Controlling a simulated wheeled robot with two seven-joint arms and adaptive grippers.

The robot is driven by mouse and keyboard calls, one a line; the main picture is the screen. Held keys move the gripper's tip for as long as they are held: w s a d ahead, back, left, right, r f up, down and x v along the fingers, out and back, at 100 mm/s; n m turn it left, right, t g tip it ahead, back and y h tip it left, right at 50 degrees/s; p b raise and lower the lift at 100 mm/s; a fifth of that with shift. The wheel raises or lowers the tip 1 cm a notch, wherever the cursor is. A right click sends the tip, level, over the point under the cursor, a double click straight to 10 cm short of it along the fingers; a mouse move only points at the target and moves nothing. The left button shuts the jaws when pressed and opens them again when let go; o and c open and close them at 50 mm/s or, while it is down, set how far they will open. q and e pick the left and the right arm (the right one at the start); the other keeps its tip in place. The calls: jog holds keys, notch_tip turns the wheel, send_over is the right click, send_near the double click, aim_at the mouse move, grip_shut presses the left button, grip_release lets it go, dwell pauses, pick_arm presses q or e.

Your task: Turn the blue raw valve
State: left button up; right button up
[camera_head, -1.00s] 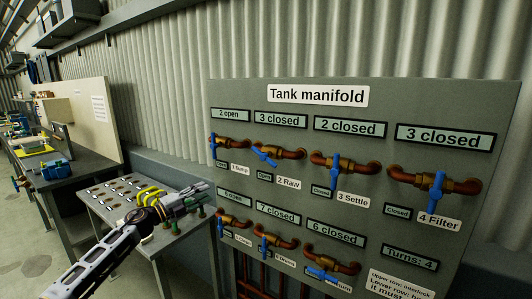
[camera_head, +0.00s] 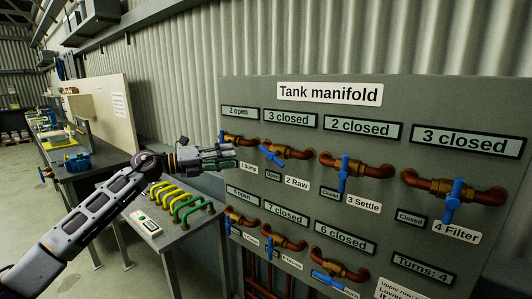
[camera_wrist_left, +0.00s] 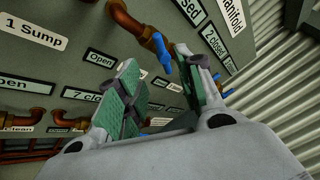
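The blue raw valve handle (camera_head: 271,154) sits tilted on a copper pipe in the upper row, second from left, beside the "2 Raw" label (camera_head: 297,182). A small tag by it reads "Open", and the display above reads "3 closed". My left gripper (camera_head: 234,158) is just left of this handle, pointing at it, with its fingers apart. In the left wrist view, a blue handle (camera_wrist_left: 162,52) shows between and beyond the open green-padded fingertips (camera_wrist_left: 157,62). I see no contact. My right gripper is out of view.
The manifold panel (camera_head: 450,95) holds several other valves, including 1 Sump (camera_head: 222,137) close left and 3 Settle (camera_head: 343,175) to the right. A side table (camera_head: 160,242) with yellow and green handles stands below my left arm.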

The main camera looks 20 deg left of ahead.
aim_at(266, 151)
pick_arm(q)
jog(key=shift+d, duration=0.1)
